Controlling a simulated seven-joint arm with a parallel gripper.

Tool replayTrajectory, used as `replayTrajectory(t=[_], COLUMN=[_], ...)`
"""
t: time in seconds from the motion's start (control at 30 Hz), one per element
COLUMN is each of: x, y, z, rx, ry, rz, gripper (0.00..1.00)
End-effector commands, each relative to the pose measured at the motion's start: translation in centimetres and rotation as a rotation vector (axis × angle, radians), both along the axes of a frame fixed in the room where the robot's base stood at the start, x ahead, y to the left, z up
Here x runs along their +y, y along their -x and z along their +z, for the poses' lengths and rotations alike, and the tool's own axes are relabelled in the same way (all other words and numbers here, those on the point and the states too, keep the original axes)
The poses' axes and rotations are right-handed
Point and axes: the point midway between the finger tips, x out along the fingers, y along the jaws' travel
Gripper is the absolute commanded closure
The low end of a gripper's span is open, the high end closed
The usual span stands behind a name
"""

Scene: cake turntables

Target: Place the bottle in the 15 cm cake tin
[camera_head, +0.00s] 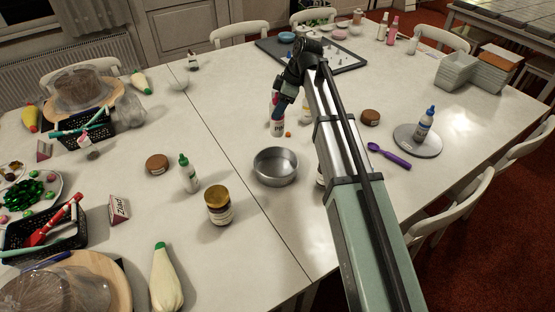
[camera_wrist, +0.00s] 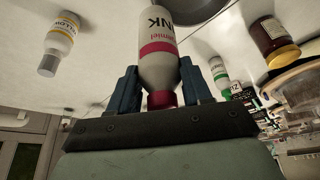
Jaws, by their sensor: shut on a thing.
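A white bottle with a pink band and dark pink cap (camera_wrist: 160,40) is between the two blue fingers of my gripper (camera_wrist: 158,88) in the wrist view. The fingers are shut on it near the cap end. In the head view the bottle (camera_head: 277,127) hangs or stands upright below my gripper (camera_head: 284,96); I cannot tell whether its base touches the table. The round grey metal cake tin (camera_head: 276,170) is on the table, nearer the camera than the bottle, and looks empty. Part of a grey round rim, likely the tin (camera_wrist: 205,8), shows at the top of the wrist view.
A yellow-labelled bottle (camera_wrist: 62,38) stands close by. A green-capped bottle (camera_head: 189,177) and a gold-lidded jar (camera_head: 218,208) stand left of the tin. A turntable (camera_head: 407,145) with a blue-capped bottle (camera_head: 424,124) is at the right.

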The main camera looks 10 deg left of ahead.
Motion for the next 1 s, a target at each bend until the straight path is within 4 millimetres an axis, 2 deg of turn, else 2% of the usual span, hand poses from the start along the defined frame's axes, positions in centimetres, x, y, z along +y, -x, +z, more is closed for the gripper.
replayTrajectory(t=[0.03, 0.1, 0.27, 0.57, 1.0], x=[0.1, -0.1, -1.3, -1.4, -1.4], y=[2.8, 4.8, 7.2, 7.2, 7.1], z=[-0.1, -0.3, -0.8, -1.3, -6.9], rx=[-0.001, -0.001, 0.0, 0.0, 0.001], ry=[0.0, 0.0, 0.001, 0.0, 0.0], rz=[0.008, -0.001, -0.057, -0.16, -0.162], gripper=[1.0, 1.0, 1.0, 1.0, 1.0])
